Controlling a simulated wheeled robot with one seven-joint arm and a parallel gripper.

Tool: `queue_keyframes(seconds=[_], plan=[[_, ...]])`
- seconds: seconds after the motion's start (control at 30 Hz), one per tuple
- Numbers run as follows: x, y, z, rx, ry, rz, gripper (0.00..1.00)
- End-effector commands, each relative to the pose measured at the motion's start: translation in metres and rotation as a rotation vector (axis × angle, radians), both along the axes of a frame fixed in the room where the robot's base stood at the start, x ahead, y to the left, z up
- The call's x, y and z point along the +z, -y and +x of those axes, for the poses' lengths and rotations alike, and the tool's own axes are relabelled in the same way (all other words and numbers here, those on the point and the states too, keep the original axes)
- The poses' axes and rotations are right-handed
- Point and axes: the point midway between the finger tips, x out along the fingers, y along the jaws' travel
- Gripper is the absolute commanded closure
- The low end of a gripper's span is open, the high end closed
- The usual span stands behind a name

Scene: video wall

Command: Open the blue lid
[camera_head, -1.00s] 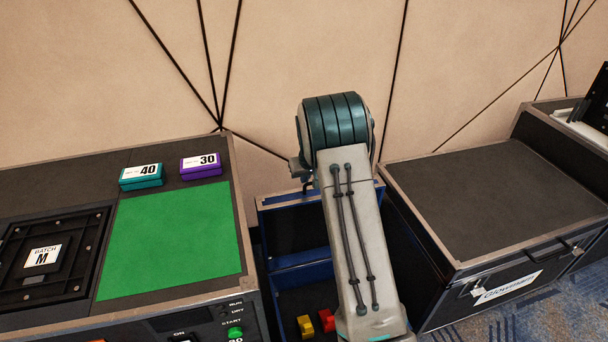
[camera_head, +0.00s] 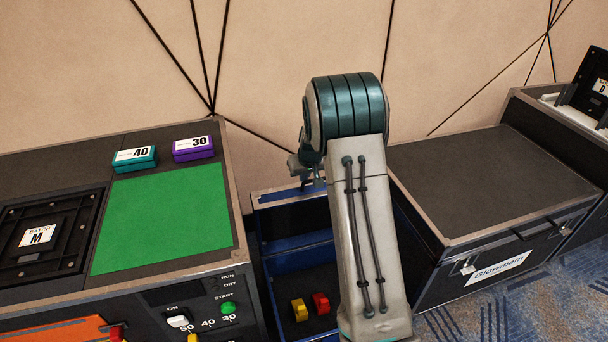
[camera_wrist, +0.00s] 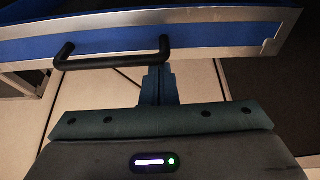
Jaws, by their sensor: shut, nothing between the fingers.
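In the head view a blue-edged panel, seemingly the blue lid (camera_head: 268,213), stands upright at the back of an open blue box (camera_head: 275,298) between two cases. Its right part is hidden behind my arm. In the wrist view a blue strip with silver trim (camera_wrist: 215,36) and a black bar handle (camera_wrist: 112,60) crosses the top. My gripper (camera_wrist: 158,72) is shut and empty, its tips close to the handle's right end; I cannot tell whether they touch. In the head view my gripper (camera_head: 306,182) is small and dark at the panel's top edge.
A yellow block (camera_head: 299,310) and a red block (camera_head: 321,303) lie inside the box. A console with a green mat (camera_head: 162,220), a teal box (camera_head: 135,160) and a purple box (camera_head: 193,148) is at left. A dark case (camera_head: 480,185) stands close on the right.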

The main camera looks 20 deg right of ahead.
Motion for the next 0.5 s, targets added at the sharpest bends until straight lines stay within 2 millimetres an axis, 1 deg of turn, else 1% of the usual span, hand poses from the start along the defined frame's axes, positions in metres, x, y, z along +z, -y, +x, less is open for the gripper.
queue_keyframes(seconds=[0.13, 0.23, 0.33, 0.47, 0.5], plan=[[0.000, -0.002, 0.000, 0.003, -0.001, 0.001, 1.00], [0.003, -0.002, 0.005, 0.004, 0.000, 0.001, 1.00], [0.007, -0.003, 0.016, 0.003, 0.000, 0.000, 1.00], [0.016, -0.002, 0.041, 0.001, 0.000, 0.000, 1.00], [0.022, -0.001, 0.036, 0.000, -0.002, 0.000, 1.00]])
